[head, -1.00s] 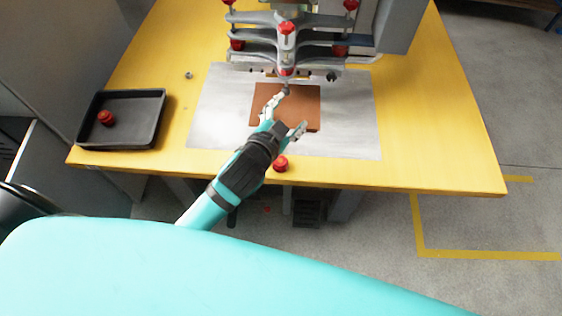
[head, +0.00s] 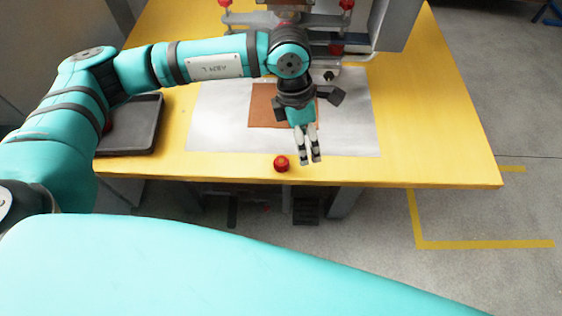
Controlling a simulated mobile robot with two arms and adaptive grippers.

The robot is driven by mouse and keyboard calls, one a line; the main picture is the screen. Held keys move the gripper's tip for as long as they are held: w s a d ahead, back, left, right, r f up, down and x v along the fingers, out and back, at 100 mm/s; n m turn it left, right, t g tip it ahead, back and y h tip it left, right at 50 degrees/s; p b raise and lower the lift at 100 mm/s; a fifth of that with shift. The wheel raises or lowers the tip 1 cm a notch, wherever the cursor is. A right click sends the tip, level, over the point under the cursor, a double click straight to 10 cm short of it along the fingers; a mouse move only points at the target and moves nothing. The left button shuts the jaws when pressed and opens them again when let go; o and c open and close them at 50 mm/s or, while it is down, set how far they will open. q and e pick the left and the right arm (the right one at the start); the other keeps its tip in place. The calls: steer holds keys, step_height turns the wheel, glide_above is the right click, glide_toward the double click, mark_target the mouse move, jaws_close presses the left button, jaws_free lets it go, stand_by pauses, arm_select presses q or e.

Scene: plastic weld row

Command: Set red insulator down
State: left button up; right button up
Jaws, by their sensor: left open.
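A red insulator (head: 281,163) stands on the yellow table near its front edge, in the head view. My left gripper (head: 310,157) is just to the right of it, fingers pointing toward the front edge. Its fingers are open and nothing shows between them. In the picture a small gap separates the fingers from the insulator. Another red piece (head: 107,125) shows partly in the dark tray (head: 150,138) at the left, behind my left arm. My right gripper is out of view.
The yellow table (head: 440,120) carries a grey metal plate (head: 220,125) with a brown sheet (head: 262,105) on it. A press with red knobs (head: 346,4) stands at the back, partly hidden by my arm. The table's right side is clear.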

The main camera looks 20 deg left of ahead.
mark_target(283, 160)
arm_select(q)
steer(key=w+a+t+y, duration=0.1)
steer(key=w+a+y, duration=0.15)
steer(key=a, duration=0.35)
steer(key=f+p, duration=0.1)
steer(key=f, duration=0.2)
steer(key=f+p, duration=0.1)
steer(key=f, duration=0.3)
steer(key=f+p, duration=0.1)
steer(key=f, duration=0.3)
steer(key=shift+d+f, duration=0.2)
steer(key=shift+d, duration=0.1)
steer(key=shift+w+a+f+p, duration=0.1)
steer(key=shift+f+p, duration=0.7)
steer(key=shift+f, duration=1.9)
jaws_close()
steer(key=shift+r, duration=0.1)
steer(key=shift+r, duration=0.1)
